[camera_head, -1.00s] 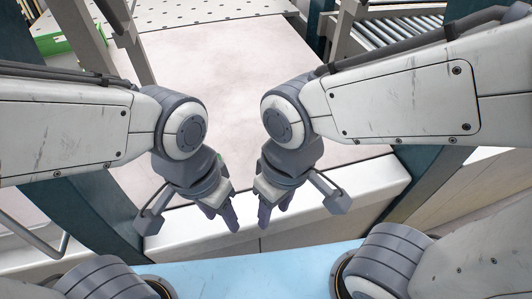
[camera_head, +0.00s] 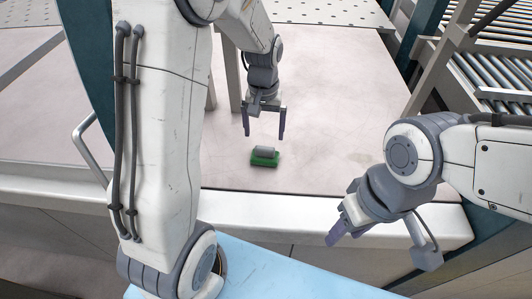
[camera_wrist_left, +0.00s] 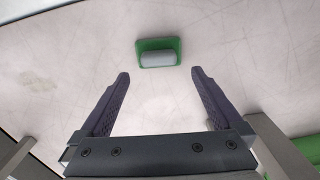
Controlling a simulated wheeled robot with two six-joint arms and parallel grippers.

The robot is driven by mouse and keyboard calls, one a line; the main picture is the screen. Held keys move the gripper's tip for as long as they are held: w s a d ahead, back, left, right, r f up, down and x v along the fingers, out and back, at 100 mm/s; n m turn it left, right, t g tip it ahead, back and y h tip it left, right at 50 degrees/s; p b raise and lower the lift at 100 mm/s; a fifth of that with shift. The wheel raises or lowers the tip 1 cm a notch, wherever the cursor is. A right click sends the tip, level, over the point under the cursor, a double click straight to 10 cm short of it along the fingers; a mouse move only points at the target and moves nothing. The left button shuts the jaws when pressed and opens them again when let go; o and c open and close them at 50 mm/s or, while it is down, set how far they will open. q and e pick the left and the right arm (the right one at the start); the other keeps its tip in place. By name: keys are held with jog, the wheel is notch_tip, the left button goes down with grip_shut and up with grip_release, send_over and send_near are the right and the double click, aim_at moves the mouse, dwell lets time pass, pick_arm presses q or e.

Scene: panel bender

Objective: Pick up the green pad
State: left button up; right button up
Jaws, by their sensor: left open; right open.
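The green pad (camera_head: 265,158) lies on the pale table surface near its front edge, with a grey block-like handle on its top. It also shows in the left wrist view (camera_wrist_left: 158,45), beyond the fingertips and roughly centred between them. My left gripper (camera_head: 264,135) is open and empty, above and just behind the pad in the head view, apart from it. Its two purple fingers also show in the left wrist view (camera_wrist_left: 160,75). My right gripper (camera_head: 332,240) is at the front edge of the table, right of the pad, with nothing seen in it; its fingers overlap in this view.
The pale table (camera_head: 330,100) is clear around the pad. A roller conveyor (camera_head: 490,75) stands at the right, beside a grey post. Another green item (camera_wrist_left: 308,150) shows at the lower right of the left wrist view.

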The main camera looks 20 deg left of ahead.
aim_at(265, 148)
pick_arm(q)
notch_tip(265, 148, down, 2)
jog(key=shift+d+f+p, duration=0.1)
jog(key=shift+f+p, duration=0.4)
jog(key=shift+f, duration=0.1)
notch_tip(265, 148, down, 4)
jog(key=shift+s+r+p, duration=0.1)
jog(key=shift+r+p, duration=0.1)
jog(key=shift+p, duration=0.35)
jog(key=shift+f, duration=0.35)
jog(key=c, duration=1.3)
jog(key=shift+r, duration=0.1)
